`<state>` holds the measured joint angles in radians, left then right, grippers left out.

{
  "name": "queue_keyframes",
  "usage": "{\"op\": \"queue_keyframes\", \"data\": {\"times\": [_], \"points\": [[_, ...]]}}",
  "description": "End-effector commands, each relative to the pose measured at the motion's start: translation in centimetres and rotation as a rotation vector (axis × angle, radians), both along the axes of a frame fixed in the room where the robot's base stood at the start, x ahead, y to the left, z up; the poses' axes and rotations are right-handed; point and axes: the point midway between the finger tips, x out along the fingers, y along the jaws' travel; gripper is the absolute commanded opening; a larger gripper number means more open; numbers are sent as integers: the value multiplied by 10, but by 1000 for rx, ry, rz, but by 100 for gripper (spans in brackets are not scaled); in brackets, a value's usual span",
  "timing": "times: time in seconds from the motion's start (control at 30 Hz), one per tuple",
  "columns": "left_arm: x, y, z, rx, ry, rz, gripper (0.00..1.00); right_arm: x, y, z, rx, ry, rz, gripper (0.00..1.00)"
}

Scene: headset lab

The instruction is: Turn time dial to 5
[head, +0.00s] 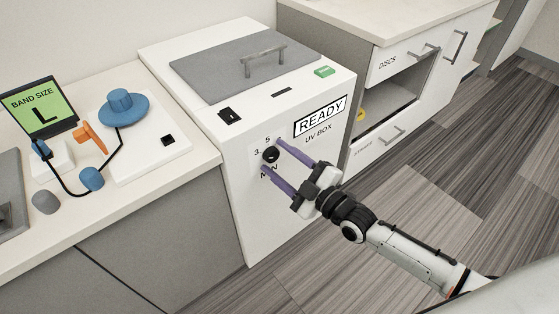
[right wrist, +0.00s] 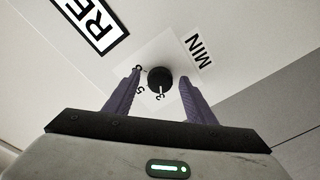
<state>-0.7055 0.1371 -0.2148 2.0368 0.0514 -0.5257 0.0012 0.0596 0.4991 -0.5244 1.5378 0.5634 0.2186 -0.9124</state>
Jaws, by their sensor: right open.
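The time dial (head: 270,155) is a small round black knob on the front of the white UV box (head: 239,205), with 3 and 5 printed above it and MIN below. In the right wrist view the dial (right wrist: 160,80) shows a white line at the edge nearest the 3; the 5 is beside it. My right gripper (head: 271,153) is open, one purple finger on each side of the dial. In the right wrist view its fingertips (right wrist: 160,75) stand beside the dial with small gaps visible; whether they touch it I cannot tell. My left gripper is not in view.
The box has a grey lid (head: 225,75) with a handle, a READY display (head: 320,116) and a green button (head: 324,71). A DISCS cabinet (head: 390,66) stands at right.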

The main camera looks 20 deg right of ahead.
Motion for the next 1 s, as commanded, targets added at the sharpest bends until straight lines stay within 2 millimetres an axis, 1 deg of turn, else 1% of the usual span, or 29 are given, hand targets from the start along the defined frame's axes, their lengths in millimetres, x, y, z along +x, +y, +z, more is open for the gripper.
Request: {"op": "queue_keyframes", "data": {"times": [0.17,0.27,0.4,0.43,0.77,1.0], "points": [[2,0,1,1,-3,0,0,0,0,0,1,0,0,50],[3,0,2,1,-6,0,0,0,0,0,1,0,0,35],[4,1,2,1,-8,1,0,0,0,0,1,0,0,11],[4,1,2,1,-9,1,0,0,0,0,1,0,0,9],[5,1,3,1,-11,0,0,0,0,0,48,17,-1,9],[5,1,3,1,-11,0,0,0,1,-1,190,69,0,9]]}}
